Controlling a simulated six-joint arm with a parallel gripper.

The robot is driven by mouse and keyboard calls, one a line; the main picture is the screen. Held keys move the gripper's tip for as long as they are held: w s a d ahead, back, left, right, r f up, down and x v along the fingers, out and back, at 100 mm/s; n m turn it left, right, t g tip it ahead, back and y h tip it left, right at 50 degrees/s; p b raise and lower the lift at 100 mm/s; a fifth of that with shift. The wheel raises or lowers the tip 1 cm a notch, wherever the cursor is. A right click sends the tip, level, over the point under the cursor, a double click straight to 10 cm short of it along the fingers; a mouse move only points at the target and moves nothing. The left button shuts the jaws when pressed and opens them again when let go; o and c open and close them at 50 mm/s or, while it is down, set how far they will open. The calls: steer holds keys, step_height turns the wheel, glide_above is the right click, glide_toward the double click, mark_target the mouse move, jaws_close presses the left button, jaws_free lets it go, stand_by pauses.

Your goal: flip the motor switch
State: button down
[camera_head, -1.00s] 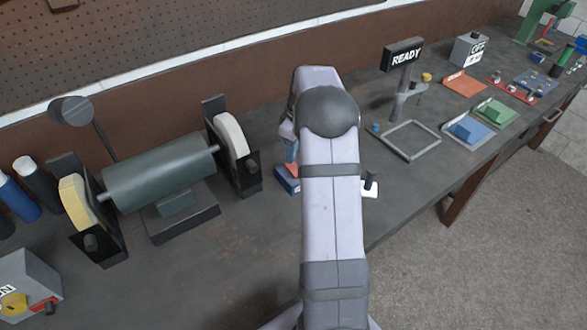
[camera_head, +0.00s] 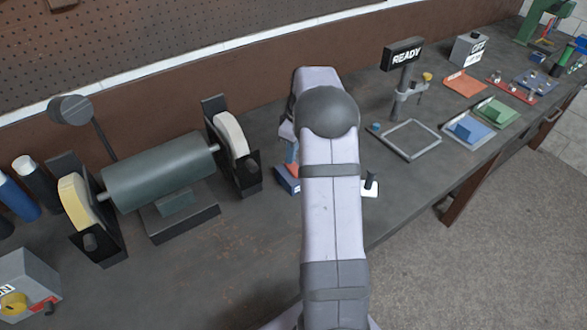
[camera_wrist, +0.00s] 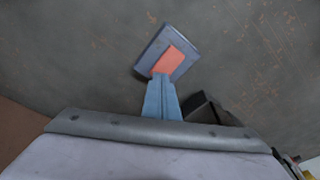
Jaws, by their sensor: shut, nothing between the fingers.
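A small blue box with an orange-red rocker (camera_wrist: 172,58) lies on the bench and looks like the motor switch. In the head view the blue box (camera_head: 287,181) is partly hidden behind my arm. My gripper (camera_wrist: 160,78) is shut and empty, its blue fingertips at the near edge of the orange-red rocker in the wrist view. I cannot tell whether they touch it. In the head view only a part of the blue fingers shows above the box. The motor (camera_head: 160,172), a dark green cylinder between two wheels, stands to the left of the box.
A white plate with a black lever (camera_head: 370,187) shows right of my arm. A grey box with a yellow knob and red part (camera_head: 30,285) stands at the front left. A READY sign (camera_head: 402,55) and an empty square frame (camera_head: 408,140) are to the right. Bare bench lies in front of the motor.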

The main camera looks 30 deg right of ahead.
steer(key=shift+f+b, duration=0.3)
steer(key=shift+f, duration=0.3)
steer(key=shift+r, duration=0.15)
step_height(320, 180, up, 7)
steer(key=p, duration=0.5)
steer(key=shift+p, duration=0.3)
stand_by(0.6)
steer(key=s+a+r+m+p, duration=0.1)
steer(key=s+a+r, duration=0.15)
steer(key=a, duration=0.25)
steer(key=s+a+r+m+g+p, duration=0.1)
steer(key=s+a+r+m, duration=0.1)
steer(key=s+a, duration=0.3)
steer(key=s+a+r+m+p, duration=0.1)
steer(key=s+a+r, duration=0.1)
steer(key=a, duration=0.4)
steer(key=s+a+f+m, duration=0.1)
steer(key=s+a, duration=0.3)
steer(key=s, duration=0.3)
steer(key=s+a+f+m+p, duration=0.1)
steer(key=s+a, duration=0.3)
steer(key=s, duration=0.4)
steer(key=shift+f+g+h, duration=0.3)
steer(key=shift+f+h, duration=0.1)
steer(key=shift+f, duration=0.15)
